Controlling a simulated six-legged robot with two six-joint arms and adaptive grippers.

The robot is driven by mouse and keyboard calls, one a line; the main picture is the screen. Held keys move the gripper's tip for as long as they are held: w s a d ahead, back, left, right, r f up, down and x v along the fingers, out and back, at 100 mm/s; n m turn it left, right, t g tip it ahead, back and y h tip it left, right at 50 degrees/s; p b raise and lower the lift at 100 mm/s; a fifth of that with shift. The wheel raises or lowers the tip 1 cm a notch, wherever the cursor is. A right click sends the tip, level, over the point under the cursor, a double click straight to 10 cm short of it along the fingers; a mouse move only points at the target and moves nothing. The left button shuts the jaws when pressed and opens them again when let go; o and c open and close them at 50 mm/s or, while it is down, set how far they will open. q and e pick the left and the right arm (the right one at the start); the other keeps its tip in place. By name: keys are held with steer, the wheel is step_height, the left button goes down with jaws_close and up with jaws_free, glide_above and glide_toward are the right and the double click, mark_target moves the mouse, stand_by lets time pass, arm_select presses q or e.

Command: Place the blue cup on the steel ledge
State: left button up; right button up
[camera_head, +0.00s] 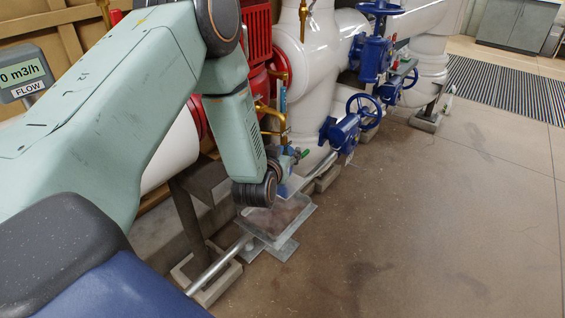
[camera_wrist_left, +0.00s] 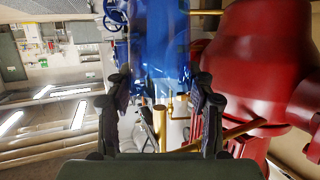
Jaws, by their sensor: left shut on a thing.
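My left gripper (camera_wrist_left: 162,84) is shut on the blue cup (camera_wrist_left: 160,40). The cup is see-through blue and sits between the two dark fingers in the left wrist view; its far end runs out of the top of the picture. In the head view my left arm reaches down from the upper left. Its wrist is low beside the pipes, and the gripper and cup are small and hard to make out there. A grey steel ledge (camera_head: 274,219), a flat plate near the floor, lies just below and in front of the wrist. My right gripper is in neither view.
White pipes (camera_head: 308,60) with blue valves (camera_head: 345,132) stand behind and right of the wrist. Red pipework (camera_wrist_left: 250,65) and a brass rod (camera_wrist_left: 228,136) are close to the gripper. A flow display (camera_head: 24,75) is at left. The floor (camera_head: 450,220) at right is clear.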

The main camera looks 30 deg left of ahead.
arm_select(q)
step_height(320, 180, down, 3)
steer(key=shift+f+b, duration=0.1)
steer(key=shift+b, duration=0.25)
steer(key=shift+s, duration=0.1)
steer(key=o, duration=1)
steer(key=shift+d, duration=0.1)
steer(key=shift+s+r, duration=0.15)
steer(key=shift+r, duration=0.05)
steer(key=p+v, duration=0.2)
steer(key=v, duration=0.9)
steer(key=shift+s+d+r, duration=0.1)
steer(key=shift+s, duration=0.2)
